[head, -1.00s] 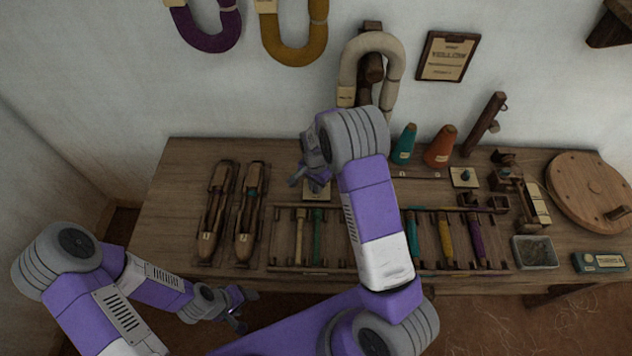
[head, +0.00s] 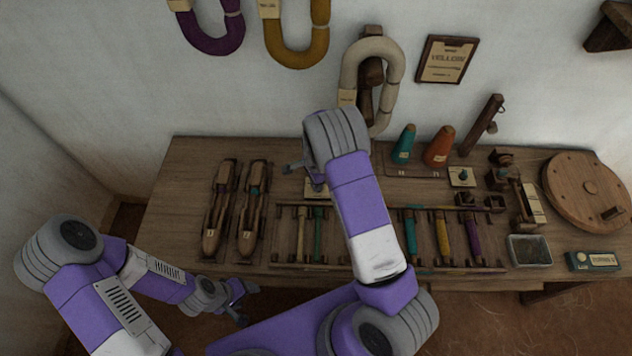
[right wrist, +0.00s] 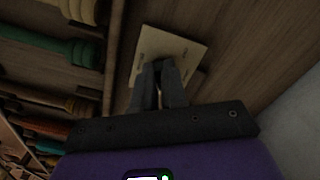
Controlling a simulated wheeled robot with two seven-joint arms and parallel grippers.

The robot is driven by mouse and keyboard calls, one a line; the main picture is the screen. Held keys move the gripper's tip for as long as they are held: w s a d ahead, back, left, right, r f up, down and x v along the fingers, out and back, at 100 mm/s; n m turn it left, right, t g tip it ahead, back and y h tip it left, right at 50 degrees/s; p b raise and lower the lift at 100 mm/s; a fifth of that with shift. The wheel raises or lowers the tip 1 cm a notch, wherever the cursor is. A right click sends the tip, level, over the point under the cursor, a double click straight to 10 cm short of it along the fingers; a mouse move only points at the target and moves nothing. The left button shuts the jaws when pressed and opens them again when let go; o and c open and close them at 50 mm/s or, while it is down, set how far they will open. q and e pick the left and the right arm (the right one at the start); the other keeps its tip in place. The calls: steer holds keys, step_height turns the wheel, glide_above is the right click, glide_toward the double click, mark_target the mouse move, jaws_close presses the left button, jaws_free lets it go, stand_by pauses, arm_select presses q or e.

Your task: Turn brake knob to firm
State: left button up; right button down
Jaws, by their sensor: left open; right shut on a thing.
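A pale square plate (head: 314,191) lies on the table left of centre, partly hidden by my right arm. In the right wrist view the plate (right wrist: 184,48) shows small marks near its edges. My right gripper (right wrist: 162,68) is over its middle and shut on a small knob, which the fingers almost fully hide. I cannot read which setting it points to. In the head view my right gripper (head: 294,168) is mostly hidden behind its own wrist. My left gripper (head: 247,302) is open and empty in front of the table's front edge.
A rack of coloured bobbins (head: 443,236) runs along the table front. Two wooden shuttles (head: 217,215) lie to the left. Teal (head: 404,145) and orange (head: 439,147) cones stand behind. Another small plate with a teal knob (head: 462,176) is at right.

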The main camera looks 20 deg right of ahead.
steer(key=c, duration=1.2)
jaws_free()
steer(key=shift+r+p, duration=1.1)
steer(key=shift+r, duration=2.7)
steer(key=shift+r, duration=0.1)
